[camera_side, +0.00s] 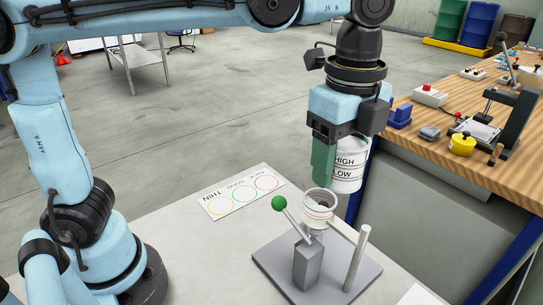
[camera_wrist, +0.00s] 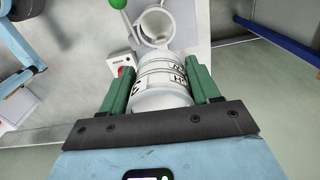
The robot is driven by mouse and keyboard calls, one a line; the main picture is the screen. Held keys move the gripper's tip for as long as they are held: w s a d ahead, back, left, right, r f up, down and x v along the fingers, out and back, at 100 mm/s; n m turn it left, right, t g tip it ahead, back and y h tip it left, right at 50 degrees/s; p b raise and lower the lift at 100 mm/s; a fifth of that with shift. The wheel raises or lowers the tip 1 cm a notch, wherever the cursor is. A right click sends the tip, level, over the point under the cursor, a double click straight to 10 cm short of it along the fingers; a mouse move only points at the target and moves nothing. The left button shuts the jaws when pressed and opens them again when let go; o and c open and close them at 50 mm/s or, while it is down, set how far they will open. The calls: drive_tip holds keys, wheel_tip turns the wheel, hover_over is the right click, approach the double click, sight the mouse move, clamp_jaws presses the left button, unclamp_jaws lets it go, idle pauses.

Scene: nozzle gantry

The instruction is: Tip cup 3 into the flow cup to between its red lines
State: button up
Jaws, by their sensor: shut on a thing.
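My gripper (camera_wrist: 160,98) is shut on a white cup (camera_side: 347,165) marked HIGH and LOW, with its green fingers on either side. The cup looks upright in the side view and is held above and a little right of the flow cup. Its number is not readable. The held cup also shows in the wrist view (camera_wrist: 163,85). The flow cup (camera_side: 318,212) is a small white open cup with reddish lines, held on a stand over a grey base plate (camera_side: 350,283). It also shows at the top of the wrist view (camera_wrist: 157,25). Its contents cannot be made out.
A green-knobbed lever (camera_side: 279,203) and a grey post (camera_side: 357,258) rise beside the flow cup. A card with coloured circles (camera_side: 240,194) marked THIN lies on the bench behind. A wooden workbench (camera_side: 490,160) with tools stands at right.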

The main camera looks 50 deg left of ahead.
sight(344, 185)
drive_tip(key=shift+f, duration=2.1)
drive_tip(key=shift+d+r+h, duration=0.15)
drive_tip(key=shift+d+h, duration=0.05)
drive_tip(key=shift+h, duration=0.9)
drive_tip(key=shift+d+h, duration=0.4)
drive_tip(key=shift+h, duration=0.7)
drive_tip(key=shift+d+h, duration=0.1)
drive_tip(key=shift+h, duration=0.2)
drive_tip(key=shift+d+f+h, duration=0.15)
drive_tip(key=shift+d+h, duration=0.05)
drive_tip(key=shift+h, duration=0.85)
drive_tip(key=shift+d+f+h, duration=0.15)
drive_tip(key=shift+h, duration=0.9)
drive_tip(key=shift+f+g+h, duration=0.1)
drive_tip(key=shift+g+h, duration=0.2)
drive_tip(key=shift+h, duration=0.1)
drive_tip(key=shift+s, duration=0.1)
idle(0.8)
